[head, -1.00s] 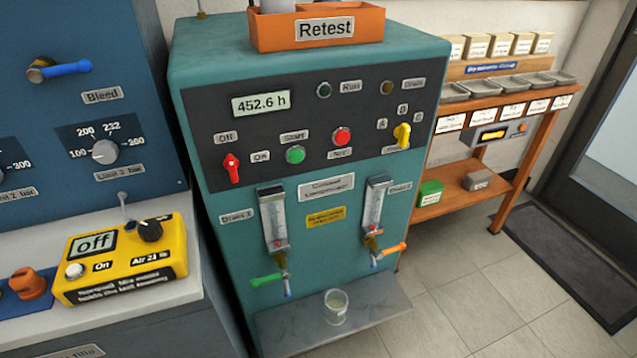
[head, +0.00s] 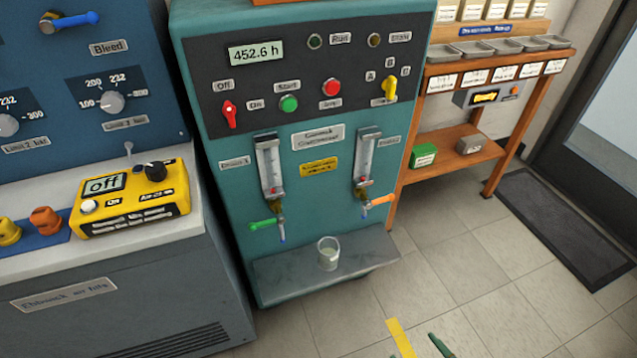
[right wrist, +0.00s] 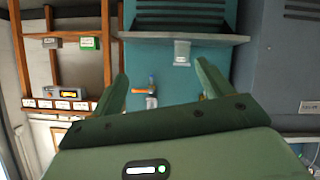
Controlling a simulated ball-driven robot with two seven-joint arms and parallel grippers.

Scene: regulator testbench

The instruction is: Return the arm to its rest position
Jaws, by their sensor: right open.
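My right gripper (right wrist: 164,86) shows in the right wrist view as two green fingers spread wide apart, with nothing between them. Beyond them, apart from the fingers, are the teal compressor front (right wrist: 158,68) and its orange-handled drain valve (right wrist: 142,90); this view is upside down. In the head view a small green piece (head: 440,346) at the bottom edge matches the gripper's colour, but I cannot tell which part it is. My left gripper is in neither view.
A glass (head: 328,254) with some liquid stands on the compressor's grey ledge (head: 285,278). A yellow tester (head: 130,200) sits on the left bench. A wooden shelf unit (head: 455,155) stands at the right. The tiled floor (head: 470,270) in front is open, with a dark mat (head: 570,225) by the door.

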